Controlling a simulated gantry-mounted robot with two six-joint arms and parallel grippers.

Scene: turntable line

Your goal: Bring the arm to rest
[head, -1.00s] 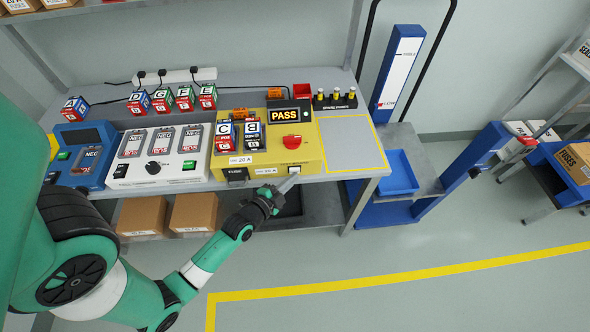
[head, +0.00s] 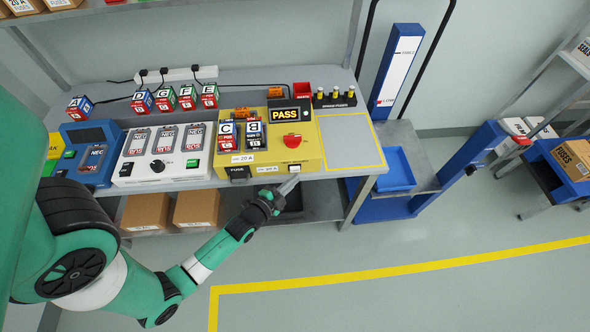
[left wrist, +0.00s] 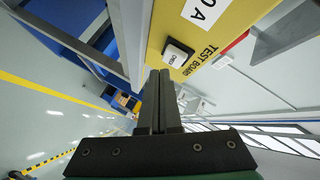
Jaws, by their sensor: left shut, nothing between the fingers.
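My left gripper (head: 287,187) is shut and empty in front of the yellow test board (head: 311,153), near its lower right front edge. In the left wrist view its two dark fingers (left wrist: 159,75) lie together, just below a white-framed switch (left wrist: 177,55) on the board's yellow front. Whether the fingertips touch the board is unclear. My green left arm comes in from the left. The board's display (head: 290,113) reads PASS, and blocks B (head: 254,134) and C (head: 227,136) stand in it. My right gripper is not in view.
A white charger (head: 186,164) and a blue charger (head: 88,178) stand left of the board. Blocks A, D, G, F and E sit behind them. Cardboard boxes (head: 145,213) lie on the lower shelf. A blue tray (head: 397,169) is to the right. The floor in front is clear.

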